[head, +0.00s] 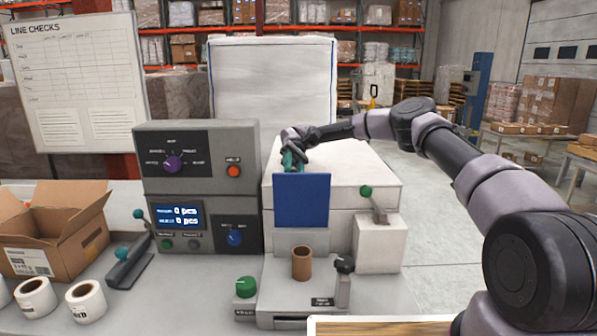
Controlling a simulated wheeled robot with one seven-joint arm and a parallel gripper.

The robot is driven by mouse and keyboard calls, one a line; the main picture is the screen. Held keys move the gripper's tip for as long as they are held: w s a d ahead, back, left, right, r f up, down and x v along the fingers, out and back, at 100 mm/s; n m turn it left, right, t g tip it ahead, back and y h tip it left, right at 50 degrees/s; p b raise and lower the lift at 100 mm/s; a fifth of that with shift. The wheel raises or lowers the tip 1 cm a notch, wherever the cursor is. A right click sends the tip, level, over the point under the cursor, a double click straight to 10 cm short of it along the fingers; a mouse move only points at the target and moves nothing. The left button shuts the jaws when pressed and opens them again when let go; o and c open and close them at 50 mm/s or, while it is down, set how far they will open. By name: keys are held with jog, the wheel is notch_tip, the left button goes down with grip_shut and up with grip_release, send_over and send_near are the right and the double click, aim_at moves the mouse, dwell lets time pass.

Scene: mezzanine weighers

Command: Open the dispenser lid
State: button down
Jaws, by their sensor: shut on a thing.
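The dispenser is the pale machine right of the control box. Its broad white lid (355,178) lies on top and looks flat; I cannot see a gap under it. A teal handle (290,163) stands near the lid's left side, behind the upright blue panel (301,200). My gripper (293,154) reaches over the lid from the right and is shut on the teal handle. The fingertips are small and partly hidden by the handle and the blue panel.
A grey control box (200,150) with dials stands close left. A brown cup (302,263) sits below the blue panel. A green-knobbed lever (378,205) is at the right. An open carton (48,228) and white rolls (86,300) lie left.

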jog(key=shift+f, duration=0.1)
dwell(0.3)
jog(key=c, duration=0.5)
grip_release()
jog(key=shift+s, duration=0.1)
